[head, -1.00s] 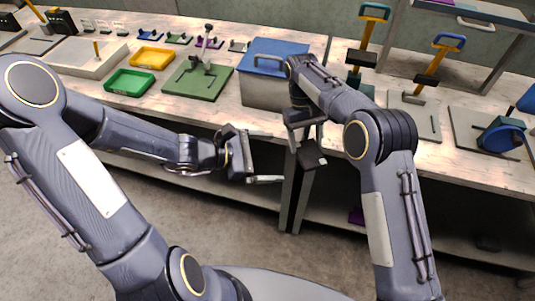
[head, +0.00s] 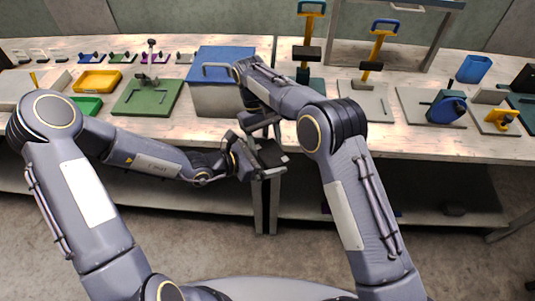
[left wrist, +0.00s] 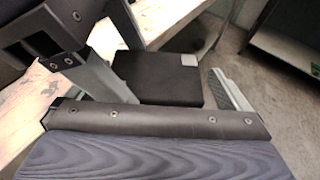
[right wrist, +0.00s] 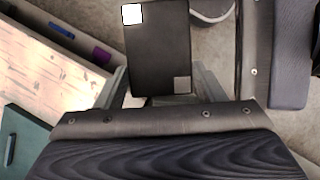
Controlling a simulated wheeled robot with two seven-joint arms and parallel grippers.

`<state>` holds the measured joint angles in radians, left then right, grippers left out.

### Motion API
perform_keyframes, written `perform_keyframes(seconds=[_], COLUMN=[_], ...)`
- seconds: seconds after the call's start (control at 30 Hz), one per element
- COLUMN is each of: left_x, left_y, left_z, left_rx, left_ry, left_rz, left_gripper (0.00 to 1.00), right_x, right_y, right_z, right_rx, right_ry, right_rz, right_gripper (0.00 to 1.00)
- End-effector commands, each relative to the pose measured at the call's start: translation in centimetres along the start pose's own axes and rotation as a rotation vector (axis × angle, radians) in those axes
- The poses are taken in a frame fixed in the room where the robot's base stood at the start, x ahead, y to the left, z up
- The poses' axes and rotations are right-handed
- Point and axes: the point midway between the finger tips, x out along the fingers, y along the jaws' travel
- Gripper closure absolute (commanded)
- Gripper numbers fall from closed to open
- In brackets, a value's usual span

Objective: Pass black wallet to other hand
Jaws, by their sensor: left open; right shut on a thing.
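The black wallet (head: 270,154) is in front of the bench edge, held up in the air by my right gripper (head: 262,128). In the right wrist view the wallet (right wrist: 158,45) is a dark flat slab with a white square and a grey square on its face; the right fingers are shut on its near end. My left gripper (head: 258,162) is open at the wallet. In the left wrist view the wallet (left wrist: 155,80) lies between the two spread left fingers, with a visible gap at the right finger. Whether the left finger touches it I cannot tell.
The workbench (head: 400,145) runs behind both arms. The floor (head: 430,240) in front is clear.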

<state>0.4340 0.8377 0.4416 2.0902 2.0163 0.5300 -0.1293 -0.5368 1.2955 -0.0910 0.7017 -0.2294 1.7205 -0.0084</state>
Motion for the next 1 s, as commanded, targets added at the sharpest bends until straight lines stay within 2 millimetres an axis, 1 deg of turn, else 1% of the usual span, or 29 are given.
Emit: perform_keyframes(seconds=[0.1, 0.37, 0.6, 0.63, 0.8, 0.83, 1.0], left_x=[0.52, 0.57, 0.57, 0.57, 0.59, 0.60, 0.64], left_y=[-0.01, 0.00, -0.12, -0.15, -0.24, -0.25, -0.33], left_z=[0.00, 0.00, 0.02, 0.04, 0.09, 0.10, 0.18], left_rx=[-0.001, -0.001, 0.000, 0.000, 0.001, 0.002, 0.004], left_ry=[0.000, 0.000, 0.000, -0.001, -0.002, -0.002, -0.004], left_rz=[0.000, 0.001, -0.002, -0.003, -0.005, -0.005, -0.007], left_gripper=[0.00, 0.00, 0.31, 0.33, 0.33, 0.33, 0.33], right_x=[-0.02, -0.01, -0.04, -0.04, -0.06, -0.06, -0.05], right_y=[0.00, 0.00, 0.03, 0.04, -0.02, -0.04, -0.16], right_z=[0.01, 0.01, -0.05, -0.06, -0.09, -0.09, -0.12], right_rx=[0.000, 0.000, 0.001, 0.001, 0.001, 0.001, -0.001], right_ry=[0.000, 0.000, 0.003, 0.003, 0.005, 0.005, 0.006], right_rz=[0.000, 0.000, 0.001, 0.001, -0.001, -0.001, -0.002], right_gripper=[0.60, 0.60, 0.60, 0.36, 0.14, 0.12, 0.12])
